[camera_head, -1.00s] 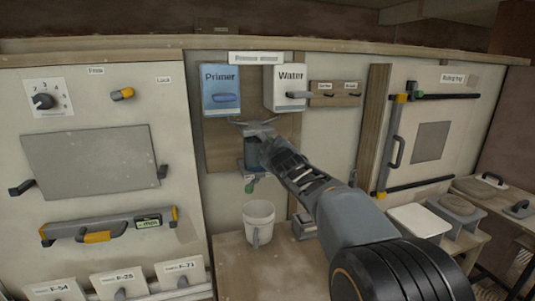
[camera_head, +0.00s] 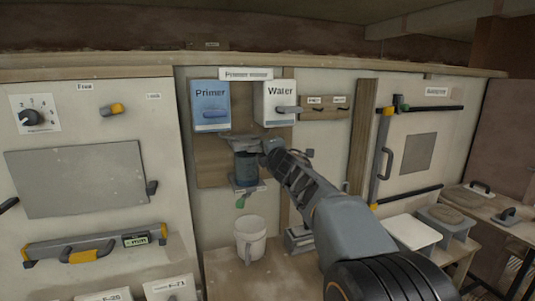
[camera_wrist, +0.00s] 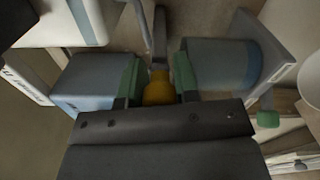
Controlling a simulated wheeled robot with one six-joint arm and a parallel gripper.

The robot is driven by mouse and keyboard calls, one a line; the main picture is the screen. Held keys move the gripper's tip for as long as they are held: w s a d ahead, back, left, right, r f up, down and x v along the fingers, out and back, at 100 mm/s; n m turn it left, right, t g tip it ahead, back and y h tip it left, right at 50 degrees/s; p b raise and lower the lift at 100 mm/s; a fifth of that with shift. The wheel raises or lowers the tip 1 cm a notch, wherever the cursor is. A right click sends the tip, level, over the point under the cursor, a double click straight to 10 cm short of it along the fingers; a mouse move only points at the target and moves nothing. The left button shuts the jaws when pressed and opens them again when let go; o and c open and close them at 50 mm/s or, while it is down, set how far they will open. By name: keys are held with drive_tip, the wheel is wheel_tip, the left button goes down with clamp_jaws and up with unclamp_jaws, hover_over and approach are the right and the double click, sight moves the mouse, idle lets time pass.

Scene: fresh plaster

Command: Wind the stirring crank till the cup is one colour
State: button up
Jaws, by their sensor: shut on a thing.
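The stirring cup (camera_head: 246,170) is a dark blue-grey cylinder hung under the Primer and Water boxes, with a green tap (camera_head: 241,202) below it. The cup also shows in the wrist view (camera_wrist: 218,66), right of my fingers; I cannot tell whether its contents are one even colour. My gripper (camera_head: 270,147) is at the cup's upper right. In the wrist view my gripper (camera_wrist: 158,90) has its green fingertips shut on the yellow crank knob (camera_wrist: 158,87). A grey crank arm (camera_wrist: 159,38) runs up from the knob. The knob is hidden in the head view.
The blue Primer box (camera_head: 210,105) and white Water box (camera_head: 275,103) hang close above. A white bucket (camera_head: 250,238) stands below the tap. A wooden rail with levers (camera_head: 325,108) lies to the right. The wall panel at left holds a dial (camera_head: 31,118) and handles.

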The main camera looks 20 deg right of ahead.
drive_tip(key=n, duration=0.1)
drive_tip(key=r+n, duration=0.1)
drive_tip(key=n, duration=0.1)
drive_tip(key=shift+a, duration=0.1)
drive_tip(key=n, duration=0.2)
drive_tip(key=r+n, duration=0.1)
drive_tip(key=shift+a+r+n, duration=0.1)
drive_tip(key=shift+a+n, duration=0.15)
drive_tip(key=shift+n, duration=0.05)
drive_tip(key=a+r+n, duration=0.1)
drive_tip(key=a+n, duration=0.6)
drive_tip(key=n, duration=1.2)
drive_tip(key=shift+r, duration=0.15)
drive_tip(key=shift+n, duration=0.4)
drive_tip(key=o, duration=0.7)
drive_tip(key=shift+d, duration=0.1)
drive_tip(key=shift+o, duration=1.1)
drive_tip(key=shift+r, duration=0.1)
